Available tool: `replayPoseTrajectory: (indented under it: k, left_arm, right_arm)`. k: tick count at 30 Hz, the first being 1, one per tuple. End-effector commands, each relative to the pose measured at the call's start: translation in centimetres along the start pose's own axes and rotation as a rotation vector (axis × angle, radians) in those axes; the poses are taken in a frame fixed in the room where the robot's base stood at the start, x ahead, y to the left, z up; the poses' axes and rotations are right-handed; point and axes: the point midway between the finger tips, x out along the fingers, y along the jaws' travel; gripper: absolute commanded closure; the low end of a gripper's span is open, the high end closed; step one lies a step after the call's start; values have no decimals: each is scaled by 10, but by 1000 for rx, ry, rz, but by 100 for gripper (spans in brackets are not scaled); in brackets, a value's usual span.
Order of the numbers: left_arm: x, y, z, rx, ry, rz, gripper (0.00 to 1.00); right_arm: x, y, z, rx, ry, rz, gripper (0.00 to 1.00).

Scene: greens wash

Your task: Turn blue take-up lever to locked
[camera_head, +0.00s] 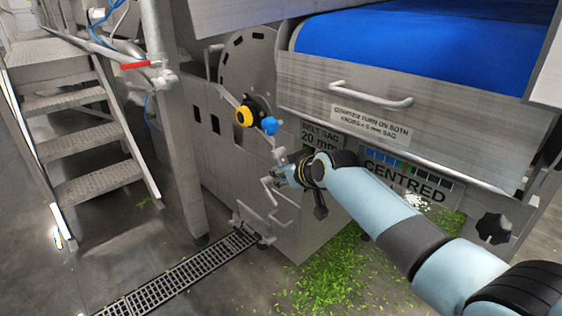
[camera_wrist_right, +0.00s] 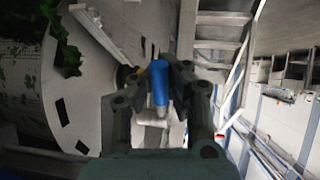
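The blue lever (camera_head: 270,125) sticks out beside a yellow knob (camera_head: 244,117) on a black hub, in front of a slotted round plate (camera_head: 247,62). My right gripper (camera_head: 274,171) is just below the blue lever, with a gap between them in the head view. In the right wrist view the blue lever (camera_wrist_right: 159,84) appears between the two spread fingers (camera_wrist_right: 160,82). The fingers are open, and no contact with the lever shows. My left gripper is not in view.
A steel panel with a bar handle (camera_head: 372,97) and signs lies above my right forearm. Metal steps (camera_head: 97,185) and a post (camera_head: 172,120) stand left. A floor drain (camera_head: 180,275) and scattered greens (camera_head: 335,280) lie below. A red handle (camera_head: 136,65) is at upper left.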

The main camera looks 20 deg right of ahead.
Motion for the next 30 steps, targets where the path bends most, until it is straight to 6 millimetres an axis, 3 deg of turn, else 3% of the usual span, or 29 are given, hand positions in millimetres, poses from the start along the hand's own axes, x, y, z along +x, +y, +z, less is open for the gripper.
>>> replayPoseTrajectory:
  k: [5,18,26,30]
  left_arm:
    - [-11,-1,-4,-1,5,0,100]
    - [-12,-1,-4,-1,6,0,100]
    - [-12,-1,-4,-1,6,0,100]
    - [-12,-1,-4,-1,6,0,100]
  right_arm:
    - [-3,-1,4,-2,-43,-4,100]
    - [-2,-1,6,-5,-53,-4,100]
    - [-2,0,3,-6,-47,-2,64]
    - [-2,0,2,-7,-45,-1,61]
